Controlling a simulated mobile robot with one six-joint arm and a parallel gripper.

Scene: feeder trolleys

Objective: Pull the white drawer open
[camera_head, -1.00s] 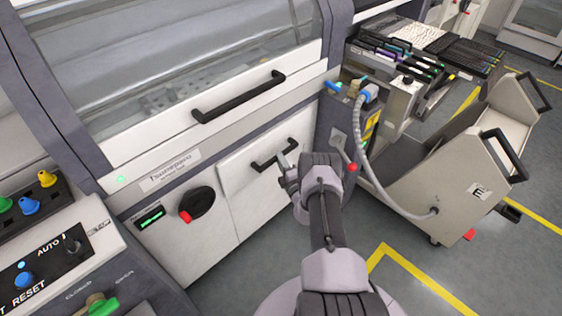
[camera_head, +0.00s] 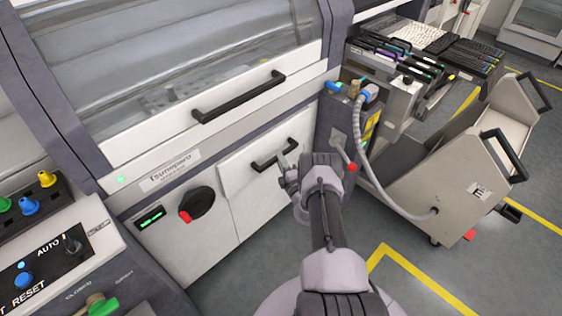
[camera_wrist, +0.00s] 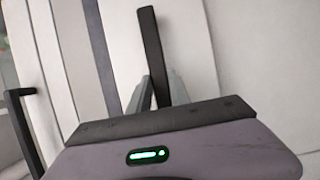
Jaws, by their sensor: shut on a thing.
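The white drawer (camera_head: 240,181) is in the front of the machine, below the wide hood handle. It has a black bar handle (camera_head: 263,163). Its front appears to stand slightly out from the panel around it; the gap is small. My gripper (camera_head: 287,162) is at the right part of the handle. In the wrist view the handle (camera_wrist: 150,40) runs up from between the two grey fingers of my gripper (camera_wrist: 158,92), which are shut on it.
A long black handle (camera_head: 238,97) is on the hood above. A black and red rotary switch (camera_head: 197,204) sits left of the drawer. A feeder trolley (camera_head: 450,180) with a grey hose (camera_head: 374,182) stands at the right. Floor is free in front of the trolley.

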